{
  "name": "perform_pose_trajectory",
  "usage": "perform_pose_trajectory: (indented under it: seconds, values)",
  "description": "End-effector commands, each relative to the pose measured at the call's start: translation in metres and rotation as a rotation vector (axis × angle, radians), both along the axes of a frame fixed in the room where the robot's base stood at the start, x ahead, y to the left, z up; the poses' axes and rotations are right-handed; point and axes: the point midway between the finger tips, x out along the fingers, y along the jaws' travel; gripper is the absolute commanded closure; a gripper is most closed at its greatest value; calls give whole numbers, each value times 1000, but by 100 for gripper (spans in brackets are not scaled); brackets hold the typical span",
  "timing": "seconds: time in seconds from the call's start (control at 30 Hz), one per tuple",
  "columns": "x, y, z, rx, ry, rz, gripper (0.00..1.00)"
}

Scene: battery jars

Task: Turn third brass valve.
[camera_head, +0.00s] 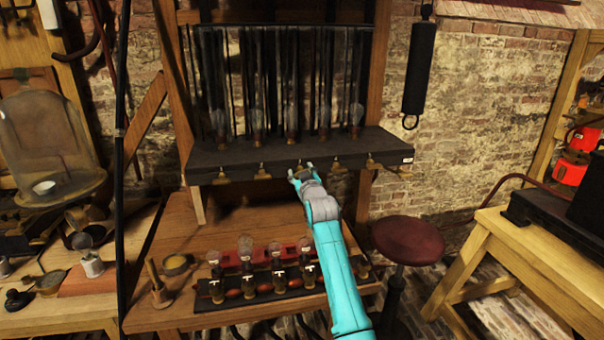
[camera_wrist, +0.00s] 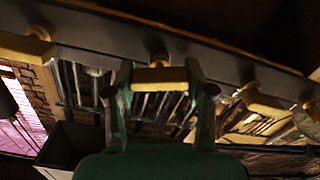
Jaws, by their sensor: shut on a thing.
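A row of brass valves runs along the front face of a dark shelf (camera_head: 240,163). My gripper (camera_head: 301,169) is at the third valve from the left, and its fingers mostly hide that valve in the head view. In the wrist view the brass valve handle (camera_wrist: 160,75) lies crosswise between the two fingers of my gripper (camera_wrist: 160,88), which are shut on it. The second valve (camera_head: 262,171) is left of my gripper and the fourth valve (camera_head: 337,169) is right of it. In the wrist view other brass handles show at the left (camera_wrist: 27,46) and right (camera_wrist: 262,102).
Glass bulbs (camera_head: 291,120) stand on the shelf above the valves. Below, a bench holds a dark rack (camera_head: 235,302) with more bulbs and T-handles. A red stool (camera_head: 408,240) stands right of my arm. A glass bell jar (camera_head: 45,140) is at the far left.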

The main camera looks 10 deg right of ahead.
Motion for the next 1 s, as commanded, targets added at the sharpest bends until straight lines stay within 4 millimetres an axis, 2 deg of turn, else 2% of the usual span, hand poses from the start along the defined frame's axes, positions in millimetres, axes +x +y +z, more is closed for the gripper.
perform_pose_trajectory:
  seconds: [1.0]
  values:
    - [0, 4, -3, -952, -1, 1, 81]
